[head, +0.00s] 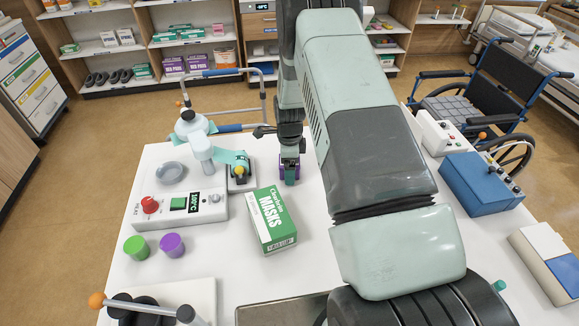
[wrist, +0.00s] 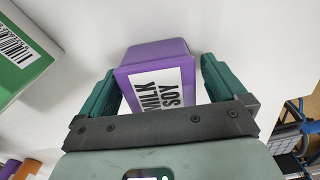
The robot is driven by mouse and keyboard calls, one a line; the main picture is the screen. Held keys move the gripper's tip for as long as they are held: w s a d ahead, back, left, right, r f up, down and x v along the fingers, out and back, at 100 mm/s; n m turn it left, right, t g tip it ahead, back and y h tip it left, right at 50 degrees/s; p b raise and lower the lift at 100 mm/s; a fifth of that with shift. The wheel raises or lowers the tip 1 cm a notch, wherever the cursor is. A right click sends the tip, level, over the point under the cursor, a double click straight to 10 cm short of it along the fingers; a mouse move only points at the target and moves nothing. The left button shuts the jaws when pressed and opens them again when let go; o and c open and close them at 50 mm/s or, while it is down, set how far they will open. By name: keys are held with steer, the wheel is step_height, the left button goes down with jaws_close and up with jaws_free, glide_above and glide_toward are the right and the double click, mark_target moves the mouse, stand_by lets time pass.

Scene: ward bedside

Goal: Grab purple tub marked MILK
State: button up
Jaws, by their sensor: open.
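The purple tub (wrist: 157,53) stands on the white table, with a white label reading MILK SOY facing my wrist camera. My gripper (wrist: 156,78) is open, with one green finger on each side of the tub. The fingers straddle it closely; I cannot tell whether either one touches it. In the head view my gripper (head: 289,172) points down at the far part of the table, and only a little of the purple tub (head: 291,180) shows there between the fingers.
A green and white masks box (head: 271,219) lies near the gripper, also in the wrist view (wrist: 22,55). A heater device (head: 180,205) stands left, with green (head: 137,247) and purple (head: 172,245) cylinders before it. A blue box (head: 481,182) is at right.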

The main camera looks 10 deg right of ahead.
steer(key=shift+f, duration=0.1)
steer(key=shift+c, duration=0.2)
steer(key=c, duration=1.1)
